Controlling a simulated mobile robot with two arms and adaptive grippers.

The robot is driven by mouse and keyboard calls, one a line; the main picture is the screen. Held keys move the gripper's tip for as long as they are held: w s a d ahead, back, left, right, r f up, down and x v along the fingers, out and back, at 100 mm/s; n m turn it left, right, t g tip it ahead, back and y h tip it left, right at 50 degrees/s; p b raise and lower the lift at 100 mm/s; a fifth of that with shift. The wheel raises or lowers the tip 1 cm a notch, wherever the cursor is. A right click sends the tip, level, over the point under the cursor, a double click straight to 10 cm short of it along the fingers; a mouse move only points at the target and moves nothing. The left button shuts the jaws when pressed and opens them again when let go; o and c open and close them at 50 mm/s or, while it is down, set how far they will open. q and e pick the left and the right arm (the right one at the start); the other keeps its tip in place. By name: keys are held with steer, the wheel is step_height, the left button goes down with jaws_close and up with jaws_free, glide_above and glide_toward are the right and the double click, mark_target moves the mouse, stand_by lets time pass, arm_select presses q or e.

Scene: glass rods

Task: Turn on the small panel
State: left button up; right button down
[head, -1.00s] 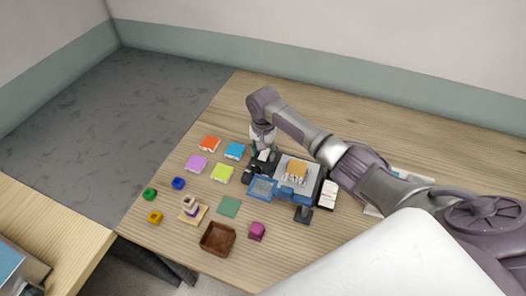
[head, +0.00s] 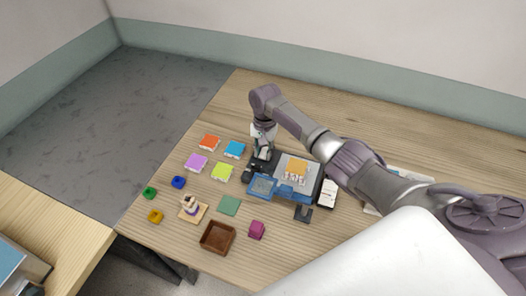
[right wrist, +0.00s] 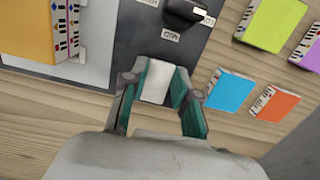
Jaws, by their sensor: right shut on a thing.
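The dark panel (right wrist: 135,42) fills the upper middle of the right wrist view, with a black knob (right wrist: 186,12) and small white labels on it. Its dark side also shows in the head view (head: 257,166), next to a grey plate. My right gripper (right wrist: 158,84) has its teal fingertips at the panel's lower edge. They are closed on either side of a white piece (right wrist: 157,82). I cannot tell how this piece joins the panel. In the head view my right gripper (head: 261,150) is over the far left end of the device and partly hides it. My left gripper is not in view.
An orange block (head: 298,166) sits on the grey plate, with a blue clear cover (head: 263,185) in front. Coloured books, including a yellow-green one (head: 222,172), lie to the left. A brown tray (head: 217,238) is nearer. The table's far side is clear.

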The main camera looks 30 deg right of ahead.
steer(key=shift+w+d+f+g+y+b, duration=0.1)
steer(key=shift+w+d+g+y+b, duration=0.15)
steer(key=shift+g+y+b, duration=0.65)
steer(key=shift+r+b, duration=0.25)
steer(key=shift+b, duration=0.25)
steer(key=c, duration=0.9)
jaws_free()
steer(key=v, duration=1.2)
steer(key=shift+d, duration=0.1)
steer(key=shift+f, duration=0.1)
